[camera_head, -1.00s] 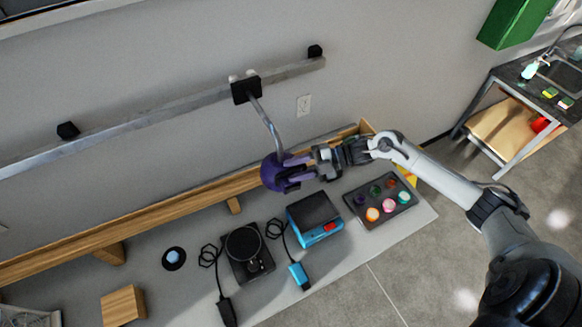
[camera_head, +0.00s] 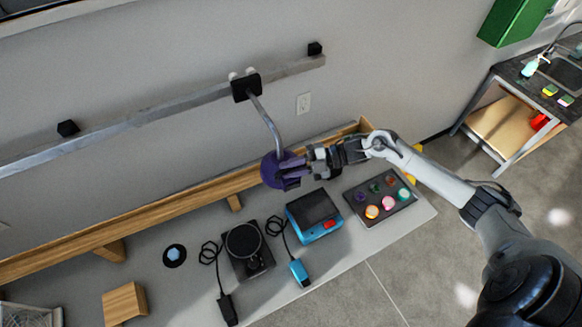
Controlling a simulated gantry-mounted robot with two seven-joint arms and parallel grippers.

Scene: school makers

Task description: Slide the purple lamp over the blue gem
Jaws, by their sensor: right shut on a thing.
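The purple lamp (camera_head: 270,170) hangs on a curved grey arm from a black slider (camera_head: 246,88) on a sloping metal rail (camera_head: 160,112) on the wall. My right gripper (camera_head: 300,171) comes from the right and is shut on the lamp's right side; its fingertips partly cover the lamp. The blue gem (camera_head: 174,253) lies on a dark round base on the bench at the left, well to the left of the lamp and below it in the picture. My left gripper is not in view.
On the bench (camera_head: 330,265) are a black round-topped device (camera_head: 247,250), a blue device with a dark screen (camera_head: 315,216), a tray of coloured pieces (camera_head: 380,196) and a wooden block (camera_head: 124,304). Black stops (camera_head: 68,128) sit on the rail. A wooden ledge (camera_head: 160,213) runs along the wall.

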